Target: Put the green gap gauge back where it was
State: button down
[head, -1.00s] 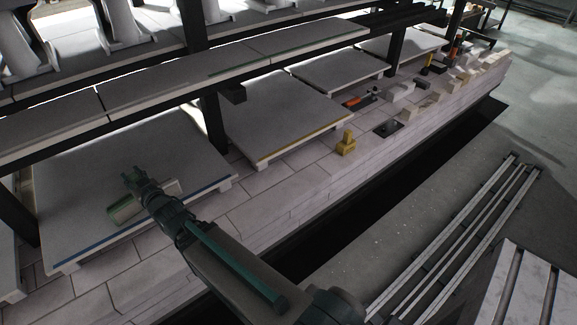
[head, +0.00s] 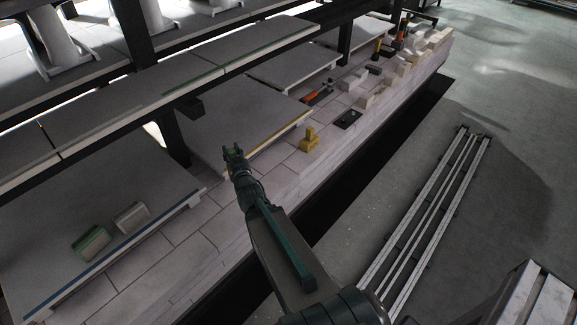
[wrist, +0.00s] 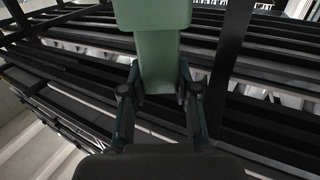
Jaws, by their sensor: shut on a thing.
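The green gap gauge (wrist: 157,50) is a flat green piece with a wide upper part and a narrower lower part. My gripper (wrist: 160,92) is shut on the narrower part, a finger on each side. In the head view my gripper (head: 235,152) is by the front edge of the yellow-edged slab (head: 215,125), and only a little green shows between its fingers. I cannot tell its height above the slab and the deck.
A green-and-pale block (head: 91,243) and a pale block (head: 131,217) lie on the blue-edged slab (head: 60,215). A yellow block (head: 309,140), a dark plate (head: 347,119) and several pale blocks stand along the deck to the right. Shelf beams and dark posts (head: 172,135) rise behind.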

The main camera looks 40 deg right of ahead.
jog(key=s+d+f+m+g+h+p, duration=0.25)
jog(key=s+d+m+h, duration=0.2)
jog(key=s+d, duration=0.75)
jog(key=w+d+f+b, duration=1)
jog(key=w+f+b, duration=0.2)
jog(key=b, duration=0.7)
jog(key=shift+w+d+n+h, duration=0.2)
jog(key=shift+w+n+h, duration=0.15)
jog(key=shift+w, duration=0.1)
jog(key=shift+f, duration=0.15)
